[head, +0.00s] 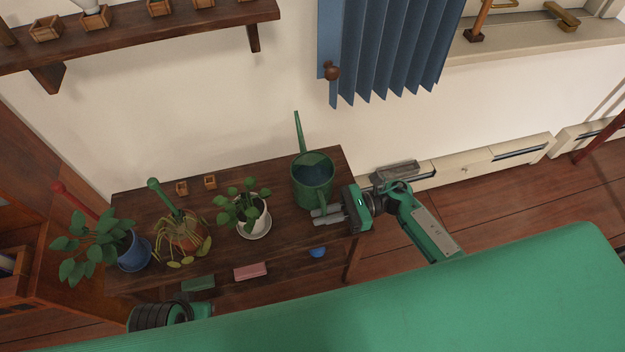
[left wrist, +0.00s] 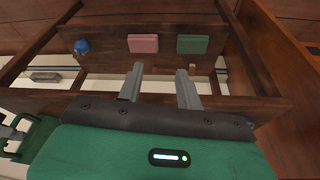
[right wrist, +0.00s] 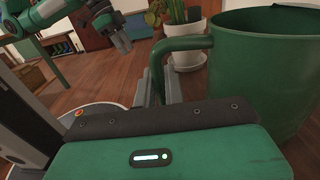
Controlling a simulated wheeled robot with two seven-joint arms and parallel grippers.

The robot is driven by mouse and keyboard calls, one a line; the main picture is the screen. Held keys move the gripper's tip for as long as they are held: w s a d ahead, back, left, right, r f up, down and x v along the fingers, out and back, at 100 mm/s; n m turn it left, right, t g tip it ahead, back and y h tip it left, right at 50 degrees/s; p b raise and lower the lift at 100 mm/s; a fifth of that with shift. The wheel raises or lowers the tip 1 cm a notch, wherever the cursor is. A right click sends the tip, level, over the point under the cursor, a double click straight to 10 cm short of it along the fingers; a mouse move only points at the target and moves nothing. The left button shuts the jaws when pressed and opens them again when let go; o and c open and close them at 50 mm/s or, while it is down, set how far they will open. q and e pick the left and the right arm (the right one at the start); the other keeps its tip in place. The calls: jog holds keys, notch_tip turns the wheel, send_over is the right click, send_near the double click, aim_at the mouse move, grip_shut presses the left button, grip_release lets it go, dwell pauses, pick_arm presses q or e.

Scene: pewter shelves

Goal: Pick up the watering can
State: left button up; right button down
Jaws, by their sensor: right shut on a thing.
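The green watering can (head: 312,188) stands upright at the right end of the dark wooden table (head: 277,209), its long spout pointing to the back wall. My right gripper (head: 328,215) is at the can's near side, shut on its handle. In the right wrist view the can (right wrist: 262,75) fills the right side and its curved handle (right wrist: 160,62) comes down between the fingers (right wrist: 160,92). My left gripper is open and empty in the left wrist view (left wrist: 161,84), in front of the table's lower shelf. In the head view only part of the left arm shows at the bottom left.
A potted plant in a white pot (head: 252,222) stands left of the can. A drooping plant (head: 183,236) and a blue-potted plant (head: 133,252) stand farther left. Pink (head: 251,271), green (head: 198,283) and blue (head: 317,252) items lie on the lower shelf. A blue curtain (head: 385,50) hangs behind.

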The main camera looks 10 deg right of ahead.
jog(key=shift+r, duration=0.25)
dwell(0.3)
